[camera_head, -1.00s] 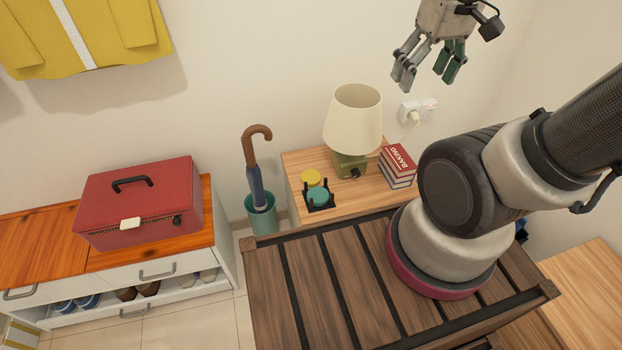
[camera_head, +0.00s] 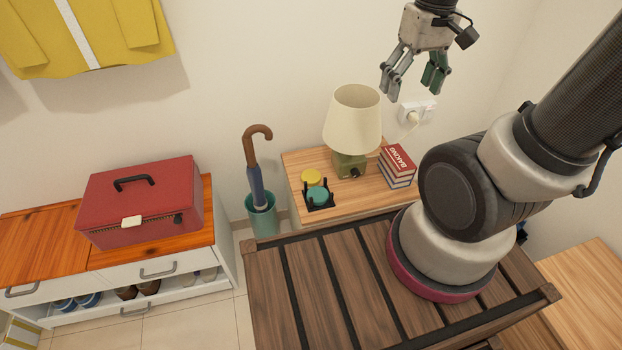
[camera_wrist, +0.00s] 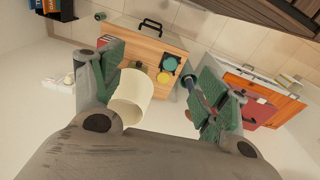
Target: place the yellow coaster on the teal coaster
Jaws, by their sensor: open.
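The yellow coaster (camera_head: 311,177) lies on the wooden side table (camera_head: 360,206), just behind the teal coaster. The teal coaster (camera_head: 318,195) sits in a black holder (camera_head: 320,206) with upright corner posts. In the wrist view the yellow coaster (camera_wrist: 168,64) and teal coaster (camera_wrist: 167,78) show between and beyond my fingers. My gripper (camera_head: 412,90) is open and empty, high in the air, right of the lamp and well above the table.
A lamp (camera_head: 353,120) with a cream shade stands right of the coasters. Books (camera_head: 397,167) lie beside it, near a wall socket. An umbrella (camera_head: 256,170) stands in a teal bin (camera_head: 263,216) to the left. A red toolbox (camera_head: 139,200) sits on a cabinet further left.

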